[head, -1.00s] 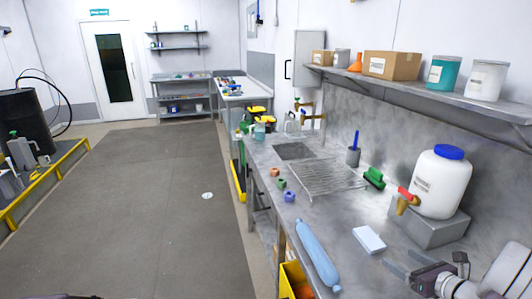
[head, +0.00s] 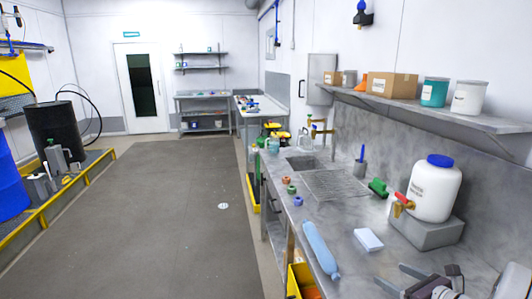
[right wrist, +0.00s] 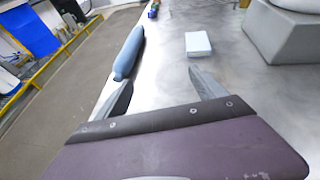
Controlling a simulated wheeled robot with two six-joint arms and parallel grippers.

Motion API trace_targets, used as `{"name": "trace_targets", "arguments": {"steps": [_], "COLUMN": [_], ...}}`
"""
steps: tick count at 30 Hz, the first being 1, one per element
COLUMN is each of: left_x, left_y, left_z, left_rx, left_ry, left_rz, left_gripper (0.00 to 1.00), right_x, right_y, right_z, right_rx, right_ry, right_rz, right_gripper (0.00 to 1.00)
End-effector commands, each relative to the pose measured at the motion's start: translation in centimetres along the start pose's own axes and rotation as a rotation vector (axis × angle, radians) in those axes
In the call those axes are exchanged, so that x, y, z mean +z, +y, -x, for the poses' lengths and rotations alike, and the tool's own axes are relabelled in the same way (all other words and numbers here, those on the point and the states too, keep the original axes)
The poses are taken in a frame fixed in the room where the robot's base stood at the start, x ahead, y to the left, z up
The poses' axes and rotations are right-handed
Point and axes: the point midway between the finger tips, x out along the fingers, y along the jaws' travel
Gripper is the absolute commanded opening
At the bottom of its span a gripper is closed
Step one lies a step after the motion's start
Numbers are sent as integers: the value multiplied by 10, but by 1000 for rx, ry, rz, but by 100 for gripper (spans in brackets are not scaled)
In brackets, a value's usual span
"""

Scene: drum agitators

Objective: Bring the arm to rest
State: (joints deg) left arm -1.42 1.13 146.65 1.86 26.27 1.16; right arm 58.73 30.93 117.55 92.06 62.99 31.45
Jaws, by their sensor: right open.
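My right gripper (head: 399,279) is low at the right in the head view, over the steel counter (head: 345,220). Its two fingers are apart with nothing between them; they also show in the right wrist view (right wrist: 161,77). A white block (head: 368,240) lies on the counter just beyond the fingers, apart from them, and shows in the right wrist view (right wrist: 198,44). A light blue bottle (head: 320,249) lies on its side near the counter's front edge, left of the fingers (right wrist: 130,53). My left gripper is out of view.
A white container (head: 433,192) with a blue lid and red-handled tap stands on a grey block (head: 426,231) beyond the gripper. A wall shelf (head: 430,113) runs above. A green brush (head: 378,188) lies farther back. The floor (head: 150,210) at left is open.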

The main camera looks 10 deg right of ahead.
Motion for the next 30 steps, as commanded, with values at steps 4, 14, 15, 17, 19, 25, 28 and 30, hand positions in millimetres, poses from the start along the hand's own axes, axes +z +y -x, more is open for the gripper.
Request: {"name": "trace_targets", "arguments": {"steps": [4, 14, 15, 17, 19, 25, 28, 30], "left_x": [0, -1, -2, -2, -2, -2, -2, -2], "left_y": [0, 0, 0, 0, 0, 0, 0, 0], "left_z": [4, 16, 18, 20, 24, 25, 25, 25], "left_rx": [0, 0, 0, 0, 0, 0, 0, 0], "left_ry": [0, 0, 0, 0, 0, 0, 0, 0], "left_rz": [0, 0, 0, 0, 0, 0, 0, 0], "left_gripper": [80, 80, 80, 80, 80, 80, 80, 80], "right_x": [30, 48, 38, 17, -16, -78, -90, -89], "right_y": [44, 251, 283, 324, 353, 316, 291, 280], "right_z": [-25, -42, -31, -7, 29, 77, 79, 73], "right_rx": [111, 640, 740, 899, 1091, 1397, 1471, 1488], "right_ry": [-8, 117, 150, 198, 244, 261, 239, 211], "right_rz": [74, 514, 635, 860, 1200, 2025, 2264, 2388], "right_gripper": [80, 80, 80, 80, 80, 80, 80, 80]}}
